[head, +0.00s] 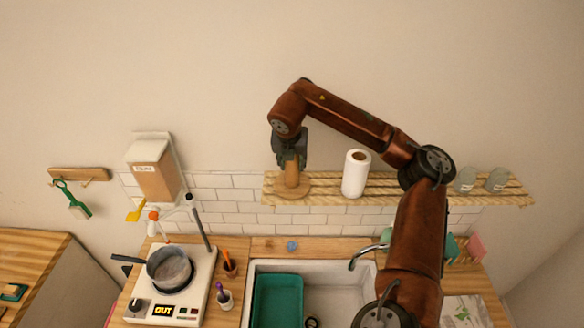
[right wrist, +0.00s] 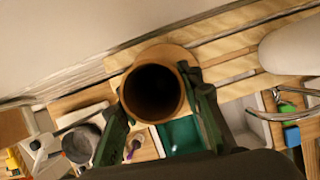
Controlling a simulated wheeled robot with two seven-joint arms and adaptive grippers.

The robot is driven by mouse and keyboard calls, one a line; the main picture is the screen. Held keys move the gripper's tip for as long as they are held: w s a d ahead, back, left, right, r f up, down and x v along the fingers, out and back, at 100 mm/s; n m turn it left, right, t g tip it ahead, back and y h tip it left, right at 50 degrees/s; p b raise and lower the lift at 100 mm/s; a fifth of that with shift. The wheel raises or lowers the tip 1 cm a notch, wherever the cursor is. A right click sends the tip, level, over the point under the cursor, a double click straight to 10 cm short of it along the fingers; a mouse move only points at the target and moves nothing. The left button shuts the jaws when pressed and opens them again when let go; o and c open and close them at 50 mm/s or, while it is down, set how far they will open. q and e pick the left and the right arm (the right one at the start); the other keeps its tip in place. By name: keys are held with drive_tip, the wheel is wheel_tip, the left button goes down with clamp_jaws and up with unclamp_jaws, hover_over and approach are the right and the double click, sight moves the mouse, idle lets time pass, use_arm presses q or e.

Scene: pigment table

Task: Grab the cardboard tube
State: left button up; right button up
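The brown cardboard tube (head: 291,176) stands upright on a round wooden base (head: 277,192) at the left end of the wall shelf. My right gripper (head: 291,156) is over its upper part, pointing down. In the right wrist view the tube's open round end (right wrist: 153,95) faces the camera. The fingers of my right gripper (right wrist: 155,85) lie on both sides of the tube, very close to its wall. Whether both press on it I cannot tell. My left gripper does not show.
A white paper roll (head: 355,174) stands on the slatted shelf (head: 420,188) right of the tube. Glass jars (head: 465,180) stand at the shelf's right end. A sink (head: 335,290), a hot plate with a pot (head: 170,270) and a wall dispenser (head: 155,170) are lower and left.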

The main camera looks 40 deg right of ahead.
drive_tip(key=shift+c, duration=0.8)
